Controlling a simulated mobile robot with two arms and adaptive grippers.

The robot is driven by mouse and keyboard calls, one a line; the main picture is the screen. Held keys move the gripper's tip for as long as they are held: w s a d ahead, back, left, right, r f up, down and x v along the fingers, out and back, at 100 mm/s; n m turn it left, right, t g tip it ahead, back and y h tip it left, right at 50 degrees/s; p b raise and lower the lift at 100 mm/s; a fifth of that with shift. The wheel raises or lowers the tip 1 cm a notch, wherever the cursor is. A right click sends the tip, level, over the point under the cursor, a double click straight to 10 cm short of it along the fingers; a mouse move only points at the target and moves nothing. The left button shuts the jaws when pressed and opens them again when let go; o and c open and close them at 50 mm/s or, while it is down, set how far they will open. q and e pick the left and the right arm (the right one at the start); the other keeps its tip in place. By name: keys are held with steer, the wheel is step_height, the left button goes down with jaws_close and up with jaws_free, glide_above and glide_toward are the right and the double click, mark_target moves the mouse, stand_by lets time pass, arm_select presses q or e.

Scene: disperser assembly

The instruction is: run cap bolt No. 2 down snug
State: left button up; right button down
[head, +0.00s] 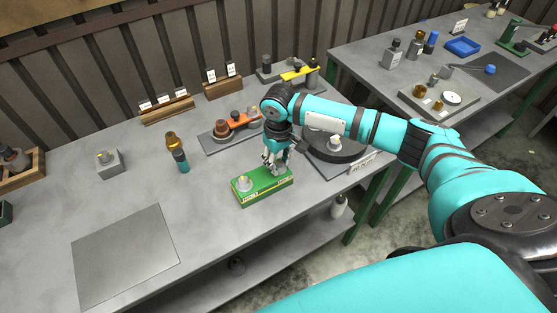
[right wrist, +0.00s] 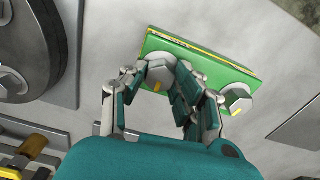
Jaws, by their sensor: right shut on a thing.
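A green block (head: 266,190) lies on the near right part of the grey bench; it also shows in the right wrist view (right wrist: 205,58). A grey cap bolt (head: 243,183) stands free at its left end, and this bolt shows right of my fingers in the right wrist view (right wrist: 238,97). My right gripper (head: 275,165) reaches down over the block's right end. In the right wrist view its fingers are shut around a second grey bolt head (right wrist: 158,74) with a yellow mark. I cannot read a bolt number or see the thread. My left gripper is not in view.
A dark round turntable (head: 338,150) stands close to the right of my gripper. An orange-armed fixture (head: 236,124) is behind the block, and a teal-and-amber bottle (head: 181,160) stands to the left. A flat grey plate (head: 125,255) lies at the front left with bare bench around it.

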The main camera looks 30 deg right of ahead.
mark_target(279, 164)
steer(key=m+p, duration=0.2)
steer(key=p, duration=0.1)
steer(key=shift+r, duration=0.3)
steer(key=shift+f+m+p, duration=0.15)
steer(key=shift+m+p, duration=0.25)
steer(key=shift+p, duration=0.2)
steer(key=shift+f, duration=0.1)
steer(key=c, duration=1)
jaws_free()
step_height(279, 164, up, 12)
